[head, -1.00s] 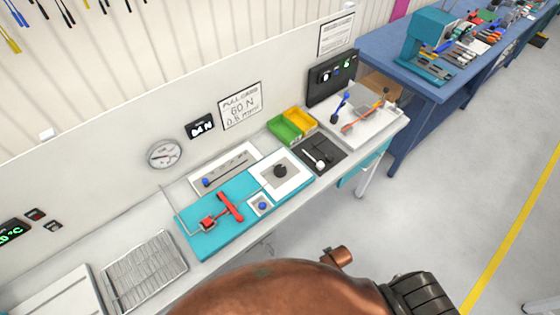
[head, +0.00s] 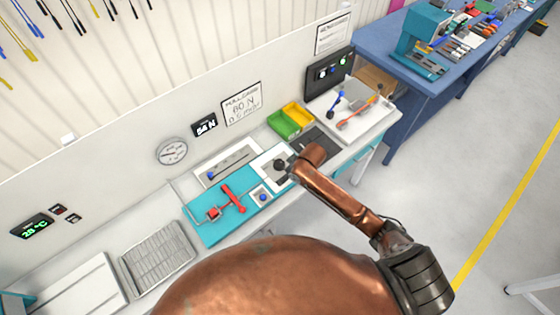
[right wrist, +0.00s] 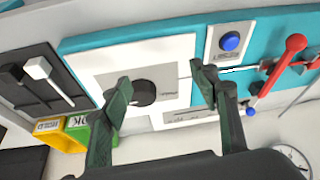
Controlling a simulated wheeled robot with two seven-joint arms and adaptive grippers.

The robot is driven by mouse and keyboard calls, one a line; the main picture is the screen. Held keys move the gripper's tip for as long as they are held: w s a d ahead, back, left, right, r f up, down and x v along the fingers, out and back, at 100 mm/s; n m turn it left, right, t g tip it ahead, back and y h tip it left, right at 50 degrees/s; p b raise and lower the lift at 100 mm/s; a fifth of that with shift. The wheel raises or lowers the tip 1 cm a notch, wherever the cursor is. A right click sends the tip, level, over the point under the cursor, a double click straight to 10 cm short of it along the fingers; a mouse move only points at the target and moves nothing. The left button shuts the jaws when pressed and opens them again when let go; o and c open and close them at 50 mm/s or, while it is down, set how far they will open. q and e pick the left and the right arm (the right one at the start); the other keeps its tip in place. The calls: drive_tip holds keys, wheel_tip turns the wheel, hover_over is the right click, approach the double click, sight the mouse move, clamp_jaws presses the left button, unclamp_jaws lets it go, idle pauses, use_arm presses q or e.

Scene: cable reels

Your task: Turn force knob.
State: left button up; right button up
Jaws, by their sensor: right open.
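The black round force knob (right wrist: 144,93) sits on a white plate (right wrist: 170,55) set in the teal panel (right wrist: 85,45). In the right wrist view it lies between the spread fingers of my right gripper (right wrist: 160,78), closer to the left finger, which overlaps its left edge. I cannot tell whether they touch. In the head view the knob (head: 281,164) shows just left of my right gripper (head: 290,170), whose fingers are partly hidden by the copper arm. A small display (head: 204,126) on the wall reads in N, its first digit unclear. My left gripper is out of view.
A red lever (head: 233,198) and a blue button (head: 263,196) sit on the panel near the knob. Green (head: 284,124) and yellow (head: 300,115) bins stand behind. A white-handled switch (right wrist: 39,69) is on a dark plate beside it. A wire rack (head: 158,258) lies left.

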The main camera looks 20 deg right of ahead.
approach(279, 163)
drive_tip(key=f, duration=0.1)
drive_tip(key=shift+x, duration=4.05)
drive_tip(key=shift+c, duration=0.6)
drive_tip(key=c, duration=1)
drive_tip(key=shift+r+m+h+p, duration=0.2)
drive_tip(key=shift+m+h+p, duration=0.1)
drive_tip(key=shift+p, duration=0.45)
drive_tip(key=shift+c, duration=0.2)
drive_tip(key=shift+m, duration=0.3)
drive_tip(key=shift+f+p, duration=0.1)
drive_tip(key=shift+p, duration=0.25)
